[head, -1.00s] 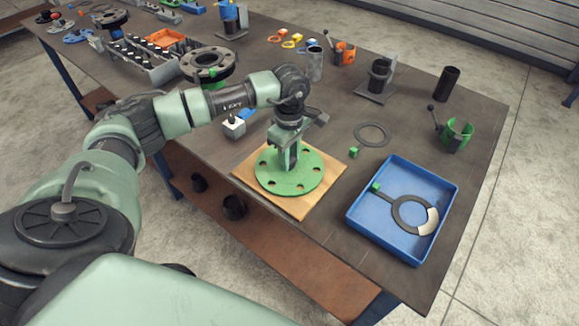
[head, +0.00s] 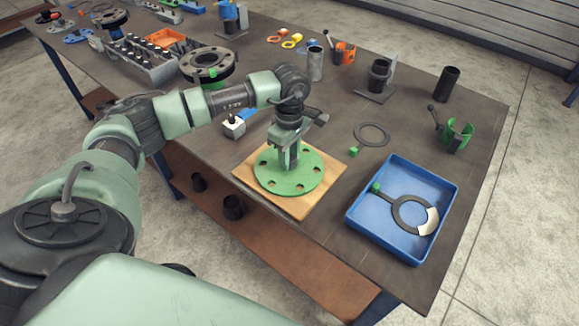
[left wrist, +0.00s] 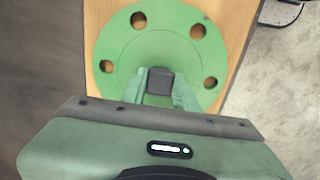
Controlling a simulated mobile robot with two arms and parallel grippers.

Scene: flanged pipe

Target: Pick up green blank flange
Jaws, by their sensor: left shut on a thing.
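The green blank flange (head: 305,181) is a round disc with several bolt holes. It is over the wooden board (head: 300,209) near the front edge of the table; I cannot tell whether it is resting on the board or just above it. My left gripper (head: 288,164) points down over the middle of the flange. In the left wrist view the green fingers (left wrist: 158,95) are shut on a dark block-like grip at the centre of the flange (left wrist: 125,45). My right gripper is not in view.
A blue tray (head: 357,228) holding a dark ring-shaped part (head: 397,208) is right of the board. A thin dark ring (head: 372,134) lies behind it. A dark flange (head: 208,62) and a bolt rack (head: 140,60) stand at the back left.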

